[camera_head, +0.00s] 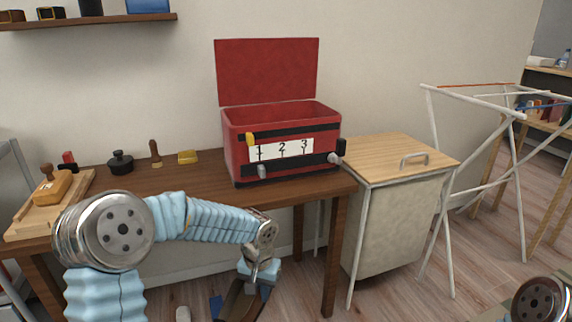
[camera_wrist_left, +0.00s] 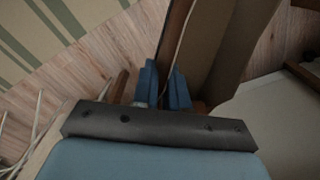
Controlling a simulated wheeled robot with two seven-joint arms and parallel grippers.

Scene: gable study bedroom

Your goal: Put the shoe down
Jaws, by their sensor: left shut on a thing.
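My left gripper (camera_head: 258,276) hangs low in front of the wooden table, below its top. It is shut on a dark shoe with a tan edge (camera_head: 238,303), whose lower part is cut off by the picture's bottom edge. In the left wrist view the two blue fingertips (camera_wrist_left: 165,88) close on a thin brown part of the shoe (camera_wrist_left: 174,35), with wood floor beyond. I cannot tell whether the shoe touches the floor. My right gripper is out of view; only part of my right arm shows at the bottom right.
The wooden table (camera_head: 205,190) carries an open red box (camera_head: 280,118), stamps and a wooden board. A wood-topped hamper (camera_head: 395,220) and a white drying rack (camera_head: 522,200) stand right of it. A striped rug (camera_wrist_left: 45,38) lies on the floor.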

